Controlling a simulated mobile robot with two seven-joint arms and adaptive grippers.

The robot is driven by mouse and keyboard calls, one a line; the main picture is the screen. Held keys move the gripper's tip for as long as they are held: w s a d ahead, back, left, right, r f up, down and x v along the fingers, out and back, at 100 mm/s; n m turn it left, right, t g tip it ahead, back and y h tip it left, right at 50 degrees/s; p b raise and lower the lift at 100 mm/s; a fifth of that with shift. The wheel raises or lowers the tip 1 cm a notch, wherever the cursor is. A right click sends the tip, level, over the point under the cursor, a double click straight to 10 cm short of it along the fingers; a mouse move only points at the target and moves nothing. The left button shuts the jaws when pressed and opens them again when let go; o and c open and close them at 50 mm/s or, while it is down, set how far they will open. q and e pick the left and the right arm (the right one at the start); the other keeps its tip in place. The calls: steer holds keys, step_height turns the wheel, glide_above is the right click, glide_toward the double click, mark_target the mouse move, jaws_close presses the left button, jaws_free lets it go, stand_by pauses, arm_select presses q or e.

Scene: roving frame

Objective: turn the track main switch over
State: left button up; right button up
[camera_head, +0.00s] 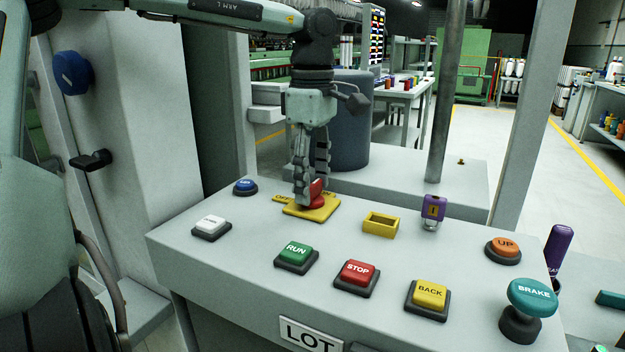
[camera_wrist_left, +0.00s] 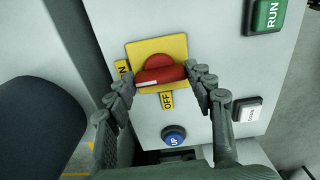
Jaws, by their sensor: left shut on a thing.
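The track main switch is a red rotary knob (camera_head: 315,199) on a yellow plate (camera_head: 327,212) at the back of the sloped grey panel. In the left wrist view the red knob (camera_wrist_left: 160,70) has a bar lying roughly crosswise, with a white mark at its left end. An ON label (camera_wrist_left: 123,69) is at the plate's left and an OFF label (camera_wrist_left: 167,100) at its lower edge. The white mark lies nearer the ON side. My left gripper (camera_head: 311,190) points down at the knob, shut on it, one finger at each end of the bar. My right gripper is not in view.
Around the switch are a blue button (camera_head: 245,187), white button (camera_head: 211,228), green RUN button (camera_head: 296,255), red STOP button (camera_head: 357,276) and yellow BACK button (camera_head: 430,295). A yellow frame (camera_head: 380,225) and purple tag (camera_head: 433,208) stand to the right. A dark cylinder (camera_head: 350,130) is behind.

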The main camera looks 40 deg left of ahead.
arm_select(q)
steer(key=n+b, duration=0.1)
steer(key=n, duration=0.3)
steer(key=n+b, duration=0.1)
steer(key=n, duration=0.2)
steer(key=shift+n, duration=0.4)
steer(key=n+b, duration=0.1)
steer(key=n, duration=0.2)
steer(key=shift+n, duration=0.3)
steer(key=n+b, duration=0.1)
steer(key=n, duration=0.4)
steer(key=shift+n+b, duration=0.4)
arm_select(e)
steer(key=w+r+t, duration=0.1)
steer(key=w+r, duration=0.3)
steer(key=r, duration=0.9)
arm_select(q)
steer(key=shift+n, duration=0.3)
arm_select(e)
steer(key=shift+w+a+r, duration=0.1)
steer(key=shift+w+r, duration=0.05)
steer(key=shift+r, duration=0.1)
